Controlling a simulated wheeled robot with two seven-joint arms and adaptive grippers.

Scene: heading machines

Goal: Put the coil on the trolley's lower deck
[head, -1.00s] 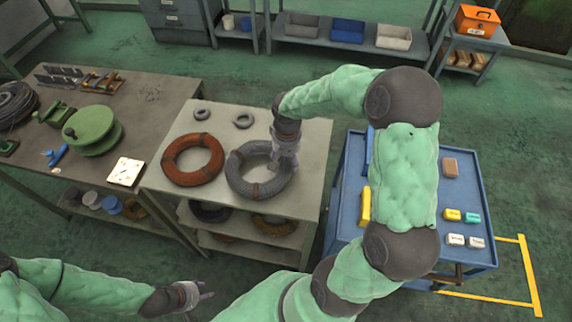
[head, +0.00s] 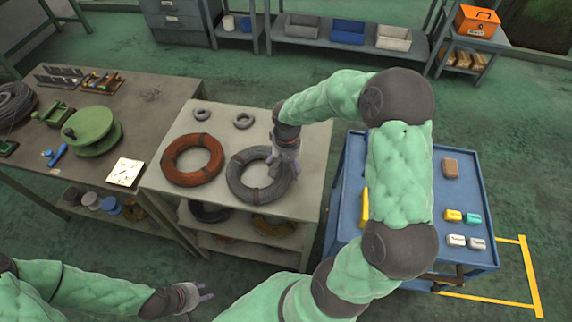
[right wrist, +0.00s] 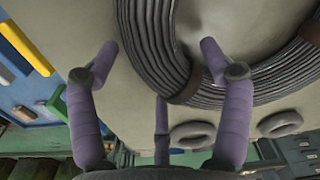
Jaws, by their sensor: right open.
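A grey wire coil (head: 240,186) with brown ties lies flat on the front right of the grey rack's top. My right gripper (head: 278,174) is at the coil's right side, fingers pointing down. In the right wrist view its fingers (right wrist: 160,58) are spread, with the grey coil (right wrist: 160,40) showing between their tips; I cannot tell whether they touch it. The blue trolley (head: 348,215) stands right of the rack. Its lower deck is hidden by the top deck and my arm. My left gripper (head: 208,292) is open and empty at the lower left.
A copper-coloured coil (head: 192,158) lies left of the grey one, with two small rings (head: 243,121) behind. The trolley's top holds small boxes (head: 453,215) and a brown block (head: 450,168). A workbench (head: 150,95) stands at left. Yellow floor lines (head: 530,270) edge the trolley's right side.

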